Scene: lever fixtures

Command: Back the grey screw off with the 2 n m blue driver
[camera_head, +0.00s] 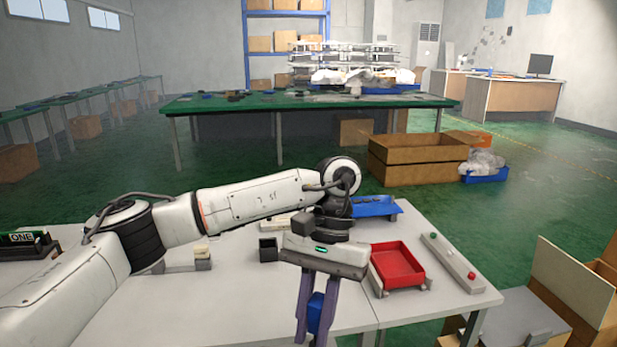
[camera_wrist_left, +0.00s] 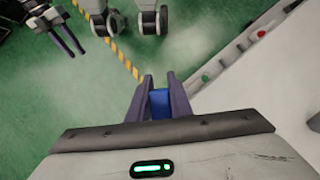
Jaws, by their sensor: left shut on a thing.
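My left gripper (camera_head: 311,338) points down over the near edge of the white table and is shut on a blue thing (camera_head: 316,312), probably the blue driver. In the left wrist view the blue thing (camera_wrist_left: 159,104) sits between the two purple fingers of my left gripper (camera_wrist_left: 159,80). Its lower end is cut off in the head view, and I cannot read any marking on it. My right gripper (camera_wrist_left: 75,53) shows only in the left wrist view, at the upper left, with its fingers apart and nothing between them. I cannot make out the grey screw.
On the white table (camera_head: 225,301) stand a red tray (camera_head: 398,267), a dark box (camera_head: 268,249) and a blue tray (camera_head: 374,207). A grey bar (camera_head: 452,263) with green and red knobs lies at the right. Cardboard boxes (camera_head: 576,285) stand on the floor beyond the right edge.

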